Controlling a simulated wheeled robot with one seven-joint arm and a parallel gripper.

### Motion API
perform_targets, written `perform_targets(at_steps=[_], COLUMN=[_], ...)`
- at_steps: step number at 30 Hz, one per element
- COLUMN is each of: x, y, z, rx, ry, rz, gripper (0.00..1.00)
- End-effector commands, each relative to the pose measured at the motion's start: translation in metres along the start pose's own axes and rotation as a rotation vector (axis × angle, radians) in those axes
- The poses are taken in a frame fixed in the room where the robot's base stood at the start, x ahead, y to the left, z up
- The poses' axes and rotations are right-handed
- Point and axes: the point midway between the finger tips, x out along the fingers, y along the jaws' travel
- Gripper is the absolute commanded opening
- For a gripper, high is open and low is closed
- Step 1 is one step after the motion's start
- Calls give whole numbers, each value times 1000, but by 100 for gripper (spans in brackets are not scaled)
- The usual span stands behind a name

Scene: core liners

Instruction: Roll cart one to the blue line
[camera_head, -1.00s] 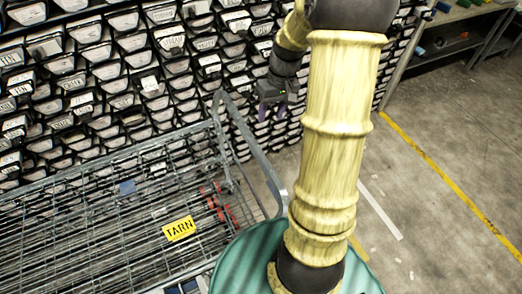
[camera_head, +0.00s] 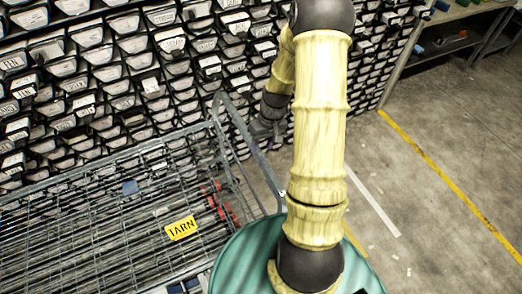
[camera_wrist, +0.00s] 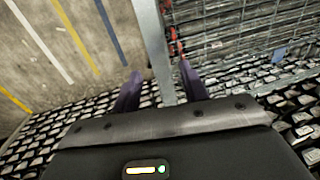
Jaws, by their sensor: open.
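A grey wire cart (camera_head: 110,215) with a yellow TARN label (camera_head: 182,228) fills the lower left of the head view. I see no number on it. Its upright handle frame (camera_head: 245,131) is on its right side. My gripper (camera_head: 262,130) is low beside that handle, partly hidden by my arm. In the wrist view my gripper (camera_wrist: 160,72) is open, with a grey bar of the cart (camera_wrist: 152,40) running between its purple fingers. I cannot tell whether they touch it. A blue line (camera_wrist: 110,30) lies on the floor in the wrist view.
Racks of black labelled bins (camera_head: 120,70) stand behind the cart. White (camera_head: 372,200) and yellow (camera_head: 450,185) lines cross the open concrete floor at right. A shelf bench (camera_head: 450,40) stands at the upper right.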

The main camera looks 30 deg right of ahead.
Motion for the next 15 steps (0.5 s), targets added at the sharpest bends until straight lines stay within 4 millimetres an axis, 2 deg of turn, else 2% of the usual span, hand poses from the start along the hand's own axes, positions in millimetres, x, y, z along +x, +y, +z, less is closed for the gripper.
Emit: perform_targets(at_steps=[9,15], x=[38,47], y=[0,0], z=[0,0], rx=[1,1], ry=[-1,1], rz=[-1,0], gripper=[44,44])
